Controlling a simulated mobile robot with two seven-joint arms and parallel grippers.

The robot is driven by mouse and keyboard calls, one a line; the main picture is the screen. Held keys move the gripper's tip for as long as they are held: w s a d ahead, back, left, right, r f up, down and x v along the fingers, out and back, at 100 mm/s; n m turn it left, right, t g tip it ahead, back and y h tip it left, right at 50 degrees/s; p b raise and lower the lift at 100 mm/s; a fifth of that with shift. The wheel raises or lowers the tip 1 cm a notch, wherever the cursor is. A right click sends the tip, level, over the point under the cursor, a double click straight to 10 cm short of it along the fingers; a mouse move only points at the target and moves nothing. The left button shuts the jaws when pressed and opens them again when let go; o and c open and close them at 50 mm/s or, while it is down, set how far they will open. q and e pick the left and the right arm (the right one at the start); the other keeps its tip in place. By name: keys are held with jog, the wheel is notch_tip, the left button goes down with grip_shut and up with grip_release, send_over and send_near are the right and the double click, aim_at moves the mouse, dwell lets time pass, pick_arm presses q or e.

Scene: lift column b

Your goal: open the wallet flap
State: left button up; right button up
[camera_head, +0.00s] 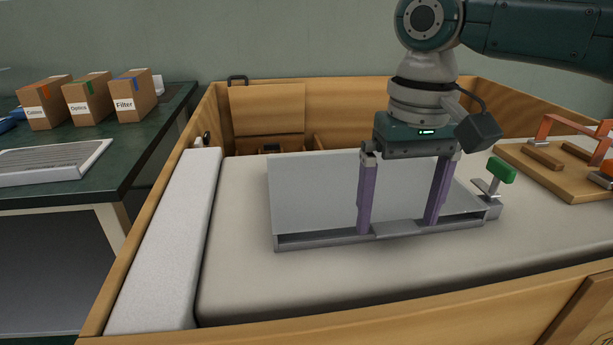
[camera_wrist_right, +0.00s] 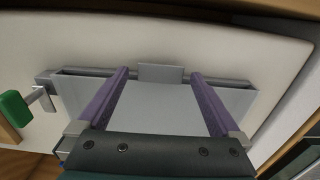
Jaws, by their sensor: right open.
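The wallet (camera_head: 310,190) is a flat grey case lying on the pale padded surface, with a thin metal edge along its near side. A small grey tab (camera_head: 397,230) sits at the middle of that near edge; it also shows in the right wrist view (camera_wrist_right: 160,73). The broad grey panel looks flat, and I cannot tell whether it is lifted at all. My right gripper (camera_head: 398,226) points down over the wallet, open and empty. Its two purple fingers stand on either side of the tab, with their tips near the edge; contact is unclear. My left gripper is out of view.
A green-handled clamp (camera_head: 501,170) stands at the wallet's right end. A wooden board with orange handles (camera_head: 560,170) lies further right. Wooden crate walls (camera_head: 144,240) surround the padding (camera_head: 240,290). Labelled boxes (camera_head: 90,97) stand on the left bench. Padding in front of the wallet is clear.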

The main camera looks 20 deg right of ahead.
jog(key=shift+f, duration=0.1)
grip_shut()
dwell(0.8)
